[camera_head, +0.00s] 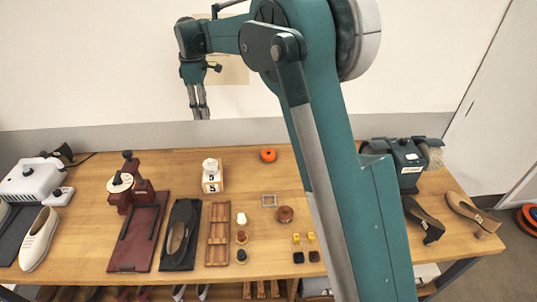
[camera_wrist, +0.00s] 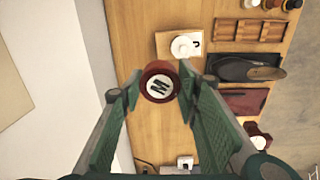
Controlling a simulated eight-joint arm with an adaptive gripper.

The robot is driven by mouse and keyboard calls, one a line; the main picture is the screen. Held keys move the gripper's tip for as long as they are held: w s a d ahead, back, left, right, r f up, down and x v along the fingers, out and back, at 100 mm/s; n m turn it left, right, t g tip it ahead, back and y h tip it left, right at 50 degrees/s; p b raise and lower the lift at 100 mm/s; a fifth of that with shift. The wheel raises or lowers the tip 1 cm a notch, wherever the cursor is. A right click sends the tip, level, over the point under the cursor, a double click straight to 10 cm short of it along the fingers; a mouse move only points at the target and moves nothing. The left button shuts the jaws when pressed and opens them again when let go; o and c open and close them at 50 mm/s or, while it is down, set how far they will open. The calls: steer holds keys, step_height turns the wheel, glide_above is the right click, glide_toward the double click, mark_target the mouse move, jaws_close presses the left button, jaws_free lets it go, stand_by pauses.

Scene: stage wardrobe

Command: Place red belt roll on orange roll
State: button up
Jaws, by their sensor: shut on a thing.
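My gripper (camera_wrist: 160,82) is shut on the red belt roll (camera_wrist: 160,86), a dark red cylinder with a white, black-marked end facing the wrist camera. It sits between the two fingertips. In the camera_head view my gripper (camera_head: 200,112) points down in front of the pale wall, high and behind the table; the held roll cannot be made out there. The orange roll (camera_head: 268,155) lies on the bare back part of the table, to the right of and below my gripper in the picture. It does not show in the wrist view.
A dark red press (camera_head: 132,190), a black shoe mat (camera_head: 180,235) and a wooden tray (camera_head: 217,235) stand nearer. A brown spool (camera_head: 285,214) lies in front. Wood around the orange roll is clear.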

steer(key=w+d+m, duration=0.2)
steer(key=w+d, duration=0.2)
steer(key=d, duration=0.9)
steer(key=w+d+m, duration=0.1)
steer(key=w+d, duration=0.3)
steer(key=d, duration=0.9)
glide_above(269, 153)
step_height(269, 153, down, 17)
steer(key=shift+f, duration=0.5)
steer(key=shift+f, duration=0.1)
steer(key=shift+a+f, duration=0.1)
steer(key=shift+f, duration=2.95)
steer(key=shift+f, duration=1.85)
steer(key=shift+f, duration=0.15)
